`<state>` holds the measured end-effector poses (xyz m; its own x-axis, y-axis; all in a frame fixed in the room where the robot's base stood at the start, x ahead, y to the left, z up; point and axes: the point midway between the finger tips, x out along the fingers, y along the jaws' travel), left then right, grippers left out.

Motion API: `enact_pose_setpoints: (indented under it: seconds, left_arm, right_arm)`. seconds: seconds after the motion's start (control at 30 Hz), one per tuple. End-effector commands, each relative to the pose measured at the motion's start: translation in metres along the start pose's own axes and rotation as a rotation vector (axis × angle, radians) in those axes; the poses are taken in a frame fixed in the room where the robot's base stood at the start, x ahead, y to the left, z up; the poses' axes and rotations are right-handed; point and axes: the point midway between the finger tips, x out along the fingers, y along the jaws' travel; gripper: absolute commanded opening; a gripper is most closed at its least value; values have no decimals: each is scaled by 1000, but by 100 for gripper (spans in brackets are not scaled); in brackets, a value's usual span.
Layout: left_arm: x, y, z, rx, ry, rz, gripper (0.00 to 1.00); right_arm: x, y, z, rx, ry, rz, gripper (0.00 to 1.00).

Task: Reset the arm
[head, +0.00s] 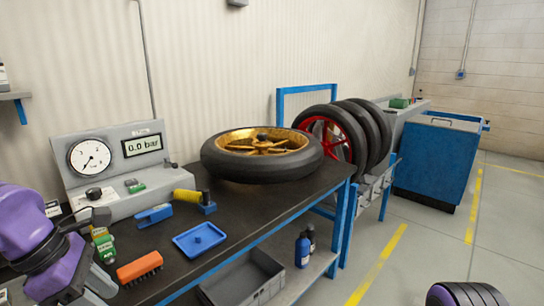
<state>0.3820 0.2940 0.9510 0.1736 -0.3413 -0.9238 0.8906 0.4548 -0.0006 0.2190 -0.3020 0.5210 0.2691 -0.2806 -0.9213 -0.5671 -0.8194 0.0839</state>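My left arm (30,222), purple with dark bands, comes in at the lower left, over the near left end of the dark workbench (255,207). Grey parts show at its lower end, at the bottom edge, but I see no fingertips of my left gripper. A dark ribbed part with purple (467,294) at the bottom right looks like part of my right arm. My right gripper is out of view.
A wheel with a gold rim (262,154) lies flat on the bench. A gauge unit (118,165), a blue tray (200,240), an orange brush (139,268) and small tools lie left of it. Upright wheels (345,140) and a blue cabinet (436,160) stand beyond. The right floor is mostly clear.

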Motion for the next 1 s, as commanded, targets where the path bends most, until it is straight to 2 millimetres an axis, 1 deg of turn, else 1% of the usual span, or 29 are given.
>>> enact_pose_setpoints:
  seconds: [0.03, 0.17, 0.37, 0.47, 0.57, 0.67, 0.73, 0.77, 0.8, 0.87, 0.9, 0.97, 1.0]
  left_arm:
    - [2, 0, 0, 0, 8, 1, 43]
    - [24, 8, -2, -7, 101, 25, 43]
    - [63, 20, -10, 1, 259, 73, 43]
    - [90, 25, -18, 22, 368, 107, 43]
    - [123, 30, -31, 74, 499, 154, 43]
    - [159, 31, -49, 162, 636, 206, 43]
    - [187, 28, -66, 259, 731, 240, 43]
    - [200, 25, -74, 314, 771, 253, 43]
    - [218, 19, -86, 402, 820, 268, 43]
    - [246, 4, -107, 573, 879, 276, 43]
    - [265, -10, -122, 709, 901, 268, 43]
    - [289, -36, -146, 917, 897, 229, 43]
    - [301, -56, -161, 1043, 878, 189, 43]
  right_arm:
    - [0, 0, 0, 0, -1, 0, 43]
    - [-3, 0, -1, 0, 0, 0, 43]
    - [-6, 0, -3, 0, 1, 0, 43]
    - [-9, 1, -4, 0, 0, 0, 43]
    - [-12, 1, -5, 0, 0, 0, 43]
    - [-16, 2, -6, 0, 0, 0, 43]
    - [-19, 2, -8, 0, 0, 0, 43]
    - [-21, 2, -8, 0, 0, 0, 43]
    - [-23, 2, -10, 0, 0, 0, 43]
    - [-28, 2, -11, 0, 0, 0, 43]
    - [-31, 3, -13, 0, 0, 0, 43]
    - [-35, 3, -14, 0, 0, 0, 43]
    - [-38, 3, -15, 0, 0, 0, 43]
